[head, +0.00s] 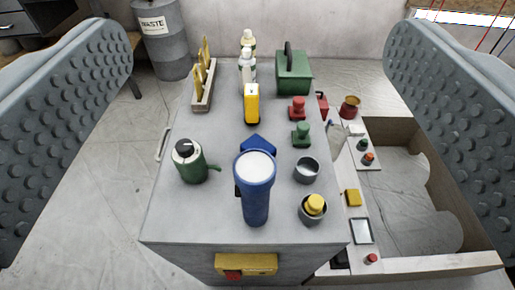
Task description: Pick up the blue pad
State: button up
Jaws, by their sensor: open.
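A flat blue piece with an angular top edge (258,144), which looks like the blue pad, lies on the grey cabinet top (215,130). It is mostly hidden behind a blue flashlight (256,200) that stands upright with its pale lens up. My gripper (258,65) is open, with its two dimpled grey fingers wide apart at the left and right edges of the view. Nothing is held between them. The cabinet top and the objects on it show in the gap between the fingers.
Near the blue piece stand a green grinder-like can (190,162), a yellow tool (252,104), a grey cup (306,170) and a green knob (301,135). Bottles, a green box (294,73) and a rack (204,85) stand farther back. An open carton (440,262) is at right.

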jog(key=shift+o, duration=0.4)
jog(key=m+g, duration=0.9)
jog(key=g, duration=0.8)
send_over(258, 146)
notch_tip(258, 146, down, 19)
notch_tip(258, 146, down, 17)
jog(key=shift+r, duration=0.1)
jog(key=c, duration=1.1)
jog(key=shift+r, duration=0.1)
jog(key=shift+c, duration=0.2)
notch_tip(258, 146, up, 10)
